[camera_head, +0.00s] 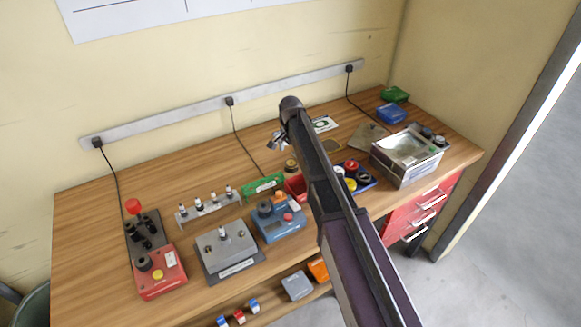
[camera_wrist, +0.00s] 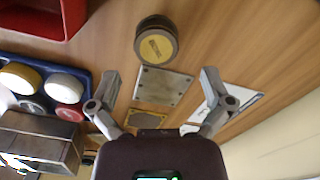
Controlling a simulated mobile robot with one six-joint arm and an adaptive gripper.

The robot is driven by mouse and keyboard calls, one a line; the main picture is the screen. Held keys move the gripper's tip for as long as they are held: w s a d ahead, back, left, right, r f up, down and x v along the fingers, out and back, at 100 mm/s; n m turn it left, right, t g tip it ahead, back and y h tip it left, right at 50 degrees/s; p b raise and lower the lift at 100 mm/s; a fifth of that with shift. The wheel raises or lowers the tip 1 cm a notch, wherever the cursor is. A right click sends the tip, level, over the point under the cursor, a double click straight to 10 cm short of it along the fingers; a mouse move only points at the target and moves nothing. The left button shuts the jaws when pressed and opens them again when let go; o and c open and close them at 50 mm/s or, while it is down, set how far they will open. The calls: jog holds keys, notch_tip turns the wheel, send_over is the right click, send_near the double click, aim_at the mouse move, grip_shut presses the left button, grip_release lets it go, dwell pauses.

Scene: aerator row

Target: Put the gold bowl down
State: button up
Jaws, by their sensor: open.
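A round gold-brown piece with a yellow top, which I take for the gold bowl, stands on the wooden bench (camera_head: 90,215). It shows in the wrist view (camera_wrist: 156,43) beyond my fingertips, and in the head view (camera_head: 291,165) just left of my arm. It is apart from my gripper. My gripper (camera_wrist: 160,88) is open, its two fingers spread with nothing between them, above the bench. It also shows in the head view (camera_head: 277,143), partly hidden by my arm. A grey metal plate (camera_wrist: 163,86) and a small gold plate (camera_wrist: 146,118) lie below it.
A blue tray (camera_head: 373,183) of round caps and a red bin (camera_head: 296,187) are near my arm. A clear-topped box (camera_head: 408,160) stands right. A white card (camera_head: 325,124) lies at the back. Several devices, including a red control box (camera_head: 160,275), fill the left.

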aim_at(291, 163)
jog(key=shift+s+d+f+b, duration=0.1)
jog(key=shift+s+f+b, duration=0.05)
jog(key=shift+f+b, duration=2.3)
jog(key=c, duration=1.2)
jog(key=shift+r, duration=0.1)
notch_tip(291, 163, up, 10)
jog(key=p, duration=1)
